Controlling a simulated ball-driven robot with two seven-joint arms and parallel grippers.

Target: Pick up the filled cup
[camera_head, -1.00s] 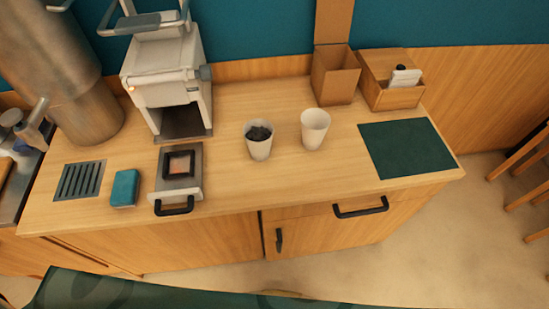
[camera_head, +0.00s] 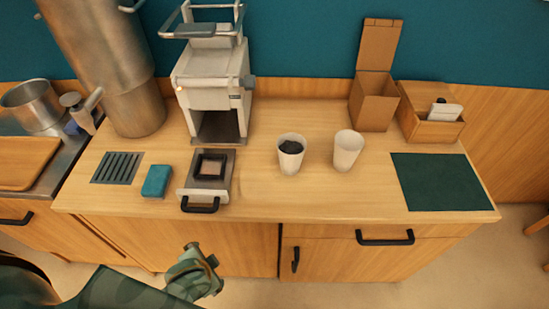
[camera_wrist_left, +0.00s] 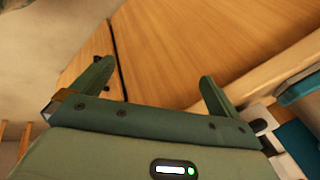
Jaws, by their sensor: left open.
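The filled cup (camera_head: 291,158) is white and stands upright on the wooden counter, with dark contents showing at its top. An empty-looking white cup (camera_head: 347,151) stands just to its right, apart from it. My left gripper (camera_head: 207,275) is in front of the counter, low and to the left of the filled cup, well away from it. In the left wrist view my left gripper (camera_wrist_left: 155,85) is open with nothing between its fingers, facing the wooden cabinet front. Neither cup shows in the wrist view. My right gripper is not in view.
A white machine (camera_head: 213,90) stands behind a tray with a black handle (camera_head: 205,180). A blue sponge (camera_head: 157,181), a drain grate (camera_head: 118,167), an open cardboard box (camera_head: 374,108), a wooden box (camera_head: 428,125) and a green mat (camera_head: 441,182) are on the counter. The counter before the cups is clear.

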